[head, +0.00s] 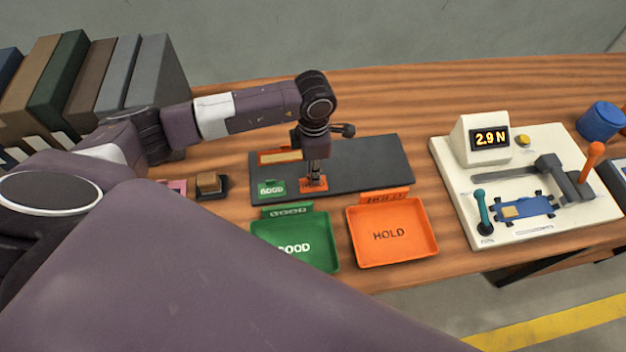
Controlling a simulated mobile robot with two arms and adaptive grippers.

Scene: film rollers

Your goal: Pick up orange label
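The orange label (322,185) lies on the dark mat (370,160), to the right of a green label marked GOOD (270,189). My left gripper (314,177) points straight down over the orange label, its fingertips at or just above it and covering part of it. The fingers look close together, but I cannot tell whether they are shut on the label. My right gripper is not in view.
A green GOOD tray (262,233) and an orange HOLD tray (425,243) stand in front of the mat. A white test device (450,165) reading 2.9 N is at the right, near a blue round container (600,121). Binders (62,85) stand at the back left.

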